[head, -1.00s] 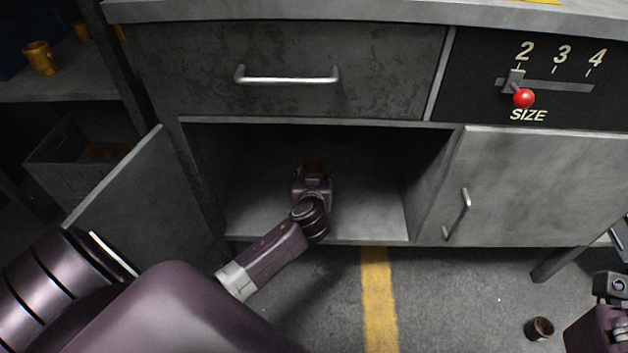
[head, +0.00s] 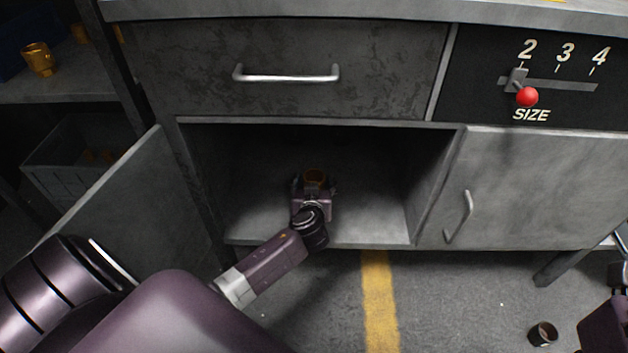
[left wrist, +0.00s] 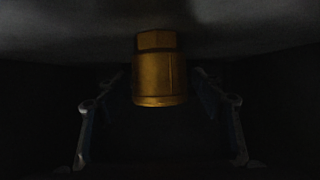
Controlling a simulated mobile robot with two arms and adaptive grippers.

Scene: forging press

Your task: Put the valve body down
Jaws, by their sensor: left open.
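The valve body (head: 316,175) is a brass-coloured piece inside the open cabinet compartment. In the left wrist view the valve body (left wrist: 159,75) shows a hex-like part and a wider cylinder, in dim light, against a grey surface. My left gripper (head: 315,184) reaches into the compartment just in front of it. In the left wrist view the fingers of my left gripper (left wrist: 160,115) stand apart on both sides of the valve body, with dark gaps between. My right arm shows only in part at the right edge of the head view; its fingers are not clear.
The cabinet floor (head: 375,222) is bare around the gripper. An open door (head: 130,195) stands at the left, a closed door (head: 530,190) at the right, a closed drawer (head: 290,98) above. A dark cup-like part (head: 542,333) lies on the floor. Brass parts (head: 39,60) sit on the left shelf.

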